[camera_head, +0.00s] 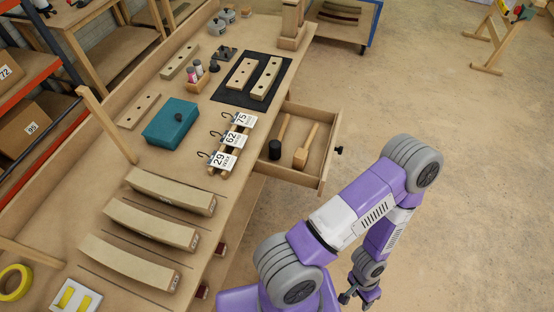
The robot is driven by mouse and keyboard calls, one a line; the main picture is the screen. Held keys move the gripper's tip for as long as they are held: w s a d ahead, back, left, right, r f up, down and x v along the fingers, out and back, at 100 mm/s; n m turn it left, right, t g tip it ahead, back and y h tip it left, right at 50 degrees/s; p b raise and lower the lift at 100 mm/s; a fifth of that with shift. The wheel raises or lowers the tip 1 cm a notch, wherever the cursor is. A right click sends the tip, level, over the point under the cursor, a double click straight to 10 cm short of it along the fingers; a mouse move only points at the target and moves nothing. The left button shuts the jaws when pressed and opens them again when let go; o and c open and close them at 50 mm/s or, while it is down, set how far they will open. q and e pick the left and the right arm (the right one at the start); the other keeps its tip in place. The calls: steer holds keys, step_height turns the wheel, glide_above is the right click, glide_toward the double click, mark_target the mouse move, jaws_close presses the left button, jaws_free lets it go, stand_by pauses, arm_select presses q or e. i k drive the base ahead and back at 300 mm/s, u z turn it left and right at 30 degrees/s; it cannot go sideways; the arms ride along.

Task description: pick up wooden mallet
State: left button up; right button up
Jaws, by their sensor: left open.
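The wooden mallet (301,156) lies in the open drawer (325,162) of the workbench. Its head is toward the front of the picture and its handle points up and away. A tool with a black head and a wooden handle (276,149) lies to its left in the same drawer. My left gripper (352,297) is low in the picture, well below and to the right of the drawer, apart from the mallet. It is small and partly hidden by its own arm, and it is open and empty. My right gripper is not in view.
The drawer has raised walls and a dark knob (339,150). On the bench (75,195) are curved wooden pieces (172,192), numbered tags (223,160), a teal box (171,123) and a black mat (231,97). The floor (440,110) right of the drawer is clear.

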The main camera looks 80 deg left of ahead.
mark_target(300, 158)
steer(key=u, duration=1.6)
